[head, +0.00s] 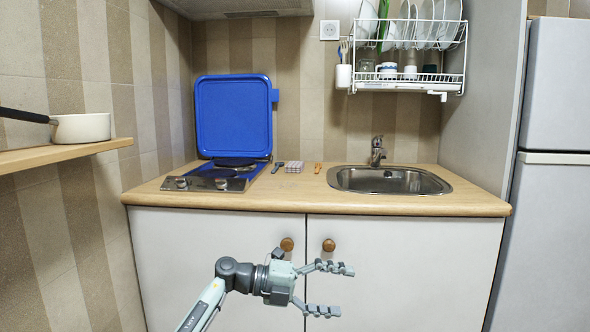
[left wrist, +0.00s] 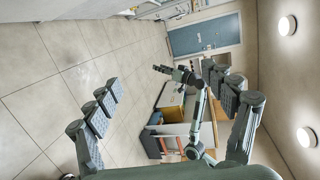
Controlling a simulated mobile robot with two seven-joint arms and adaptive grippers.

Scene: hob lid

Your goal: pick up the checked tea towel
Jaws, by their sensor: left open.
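A small folded checked cloth, which looks like the tea towel (head: 294,167), lies on the worktop between the hob and the sink. My left gripper (head: 346,290) is open and empty in front of the cupboard doors, below the worktop edge and well short of the towel. Its spread fingers also show in the left wrist view (left wrist: 165,82), with nothing between them in reach. What looks like my right arm and gripper (left wrist: 163,70) shows small in the left wrist view; its jaws are too small to judge. The towel does not show there.
The hob's blue lid (head: 234,115) stands open over the hob (head: 211,180). An orange-handled item (head: 318,168) and a dark-handled utensil (head: 278,167) flank the towel. The sink (head: 390,180) is to the right. A dish rack (head: 409,75) hangs above. A saucepan (head: 82,127) sits on the left shelf.

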